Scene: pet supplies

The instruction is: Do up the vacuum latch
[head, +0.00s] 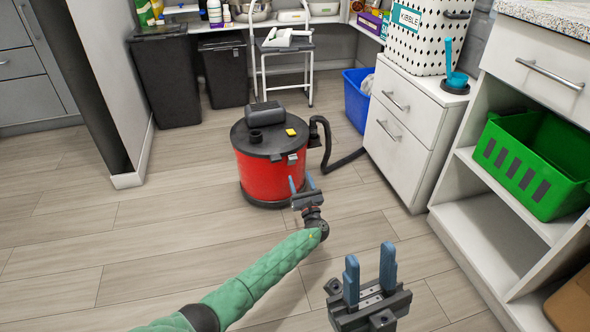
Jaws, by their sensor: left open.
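The vacuum is a red drum (262,178) with a black lid (265,140), standing upright on the floor at the middle of the head view. A small grey latch (292,159) sits at the lid's front right edge; I cannot tell whether it is fastened. My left gripper (302,181), on the green arm, is open and empty just in front of the drum, below the latch. Its fingertips overlap the drum's right side in the picture; contact is unclear. My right gripper (370,268) is nearer, at the lower right, with its fingers apart and nothing between them.
A black hose (344,160) runs from the vacuum's right side towards the white drawer cabinet (404,130). A blue bin (356,98) and a folding step chair (284,62) stand behind. Open shelves with a green basket (527,170) are at right. The left floor is clear.

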